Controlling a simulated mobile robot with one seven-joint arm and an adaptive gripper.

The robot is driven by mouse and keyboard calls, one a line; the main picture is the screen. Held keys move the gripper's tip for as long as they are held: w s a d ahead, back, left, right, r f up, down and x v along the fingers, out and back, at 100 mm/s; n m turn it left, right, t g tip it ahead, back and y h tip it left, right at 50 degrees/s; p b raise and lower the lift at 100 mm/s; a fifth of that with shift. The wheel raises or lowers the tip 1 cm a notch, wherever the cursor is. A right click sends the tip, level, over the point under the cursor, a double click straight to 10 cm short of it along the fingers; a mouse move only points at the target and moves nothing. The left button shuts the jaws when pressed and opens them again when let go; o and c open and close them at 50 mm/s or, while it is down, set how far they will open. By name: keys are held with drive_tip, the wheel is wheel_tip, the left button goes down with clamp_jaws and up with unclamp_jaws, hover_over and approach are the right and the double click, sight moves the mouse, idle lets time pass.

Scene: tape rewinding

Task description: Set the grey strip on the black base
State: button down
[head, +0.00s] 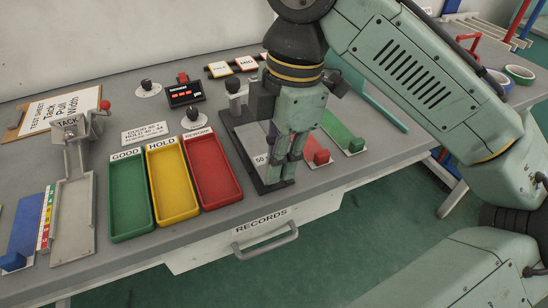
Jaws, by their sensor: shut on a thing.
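The black base (233,152) is a long dark plate on the table, right of the coloured trays, with a dark knob on a post (235,88) at its far end. My gripper (279,178) points down over the near right part of the base, with its fingers shut. The fingers hide most of what they hold, which I take to be the grey strip. A grey surface (249,142) shows inside the base beside the fingers. I cannot tell whether the held strip touches the base.
Green (130,200), yellow (172,182) and red (213,172) trays stand left of the base. A grey tack fixture (73,215) stands at left. The table's front edge is close.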

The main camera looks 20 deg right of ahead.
drive_tip(key=shift+w+d, duration=0.25)
drive_tip(key=shift+w, duration=0.95)
drive_tip(key=shift+w+f, duration=0.2)
drive_tip(key=shift+f+p, duration=0.3)
drive_tip(key=shift+f, duration=1.35)
drive_tip(key=shift+f, duration=0.1)
drive_tip(key=c, duration=1.6)
unclamp_jaws()
wheel_tip(320, 180, up, 12)
drive_tip(key=d, duration=0.1)
drive_tip(key=shift+d+p, duration=0.3)
